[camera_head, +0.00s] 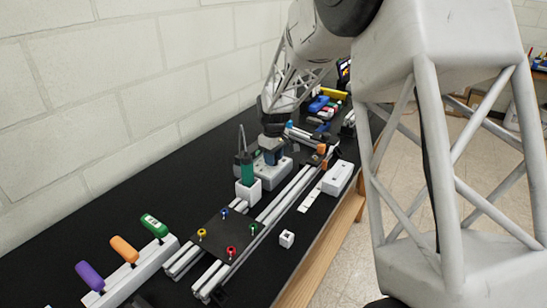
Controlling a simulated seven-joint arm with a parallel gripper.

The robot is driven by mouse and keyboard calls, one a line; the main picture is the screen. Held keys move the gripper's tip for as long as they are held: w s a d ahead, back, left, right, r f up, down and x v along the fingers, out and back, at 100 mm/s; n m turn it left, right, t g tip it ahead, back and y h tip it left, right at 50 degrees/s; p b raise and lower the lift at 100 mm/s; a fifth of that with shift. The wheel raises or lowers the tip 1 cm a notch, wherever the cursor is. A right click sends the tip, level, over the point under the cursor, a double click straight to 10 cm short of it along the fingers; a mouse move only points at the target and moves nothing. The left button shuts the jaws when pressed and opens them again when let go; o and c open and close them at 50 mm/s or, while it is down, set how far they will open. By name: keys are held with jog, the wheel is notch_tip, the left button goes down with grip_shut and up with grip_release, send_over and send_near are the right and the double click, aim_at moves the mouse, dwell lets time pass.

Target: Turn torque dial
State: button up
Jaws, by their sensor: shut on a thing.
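My gripper (272,139) is at the end of my arm, in the middle of the view, pointing down at a dark blue tool (272,156). The tool stands upright in a light grey block (272,181) on the black bench. The gripper's fingers are small and dark here, and they meet the top of the tool, where they look closed on it. I cannot make out a separate torque dial or its markings; the gripper and wrist cover that part.
A green-handled tool (247,170) stands in a white holder (248,190) just left. Aluminium rails (285,195) and a dark plate (220,232) with coloured knobs lie in front. Purple, orange and green handles (124,249) stand at lower left. A white brick wall (110,90) borders the bench.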

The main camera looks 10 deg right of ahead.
dwell(0.4)
jog(key=o, duration=0.9)
jog(key=shift+r, duration=3.9)
